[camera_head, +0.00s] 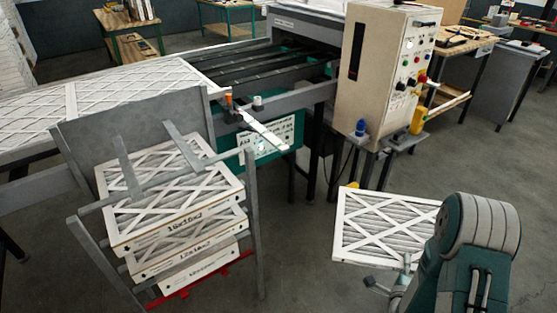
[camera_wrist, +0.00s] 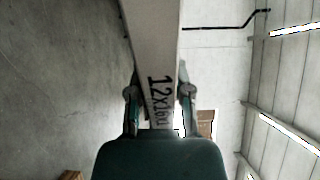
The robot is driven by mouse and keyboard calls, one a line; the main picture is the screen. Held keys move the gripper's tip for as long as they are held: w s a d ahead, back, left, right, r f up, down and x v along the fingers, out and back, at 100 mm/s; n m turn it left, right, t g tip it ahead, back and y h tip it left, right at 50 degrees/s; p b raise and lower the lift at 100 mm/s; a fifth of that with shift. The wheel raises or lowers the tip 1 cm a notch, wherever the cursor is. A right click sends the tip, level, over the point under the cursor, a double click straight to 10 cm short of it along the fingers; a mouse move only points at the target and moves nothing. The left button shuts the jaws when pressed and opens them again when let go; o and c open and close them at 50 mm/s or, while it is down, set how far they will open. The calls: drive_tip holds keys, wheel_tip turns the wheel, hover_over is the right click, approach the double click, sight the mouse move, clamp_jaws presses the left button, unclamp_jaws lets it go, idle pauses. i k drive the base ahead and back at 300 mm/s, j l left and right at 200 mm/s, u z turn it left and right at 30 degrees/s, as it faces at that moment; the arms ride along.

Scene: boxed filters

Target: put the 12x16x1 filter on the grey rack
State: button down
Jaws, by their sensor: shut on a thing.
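My gripper (camera_head: 388,284) is shut on a white pleated filter (camera_head: 385,225) with a diagonal lattice face, held in the air at the lower right of the head view. In the wrist view my gripper (camera_wrist: 160,93) has a finger on each side of the filter's edge (camera_wrist: 154,40), which reads 12x16 and a blurred last figure. The grey rack (camera_head: 80,133) stands at the left of the head view, apart from the held filter. Several boxed filters (camera_head: 170,190) lie stacked in it, with printed front edges; the top one seems to read 16x16x2.
A conveyor table (camera_head: 300,62) and a beige control cabinet (camera_head: 385,75) stand behind. More lattice filters (camera_head: 110,92) lie on the conveyor at left. Bare grey floor (camera_head: 300,270) separates the rack from the held filter. Grey bars cross above the rack's stack.

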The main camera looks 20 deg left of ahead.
sight(130, 174)
drive_tip(key=k+u, duration=0.1)
drive_tip(key=u, duration=0.25)
drive_tip(key=k+u, duration=0.15)
drive_tip(key=u, duration=0.15)
drive_tip(key=k+u, duration=0.1)
drive_tip(key=u, duration=0.25)
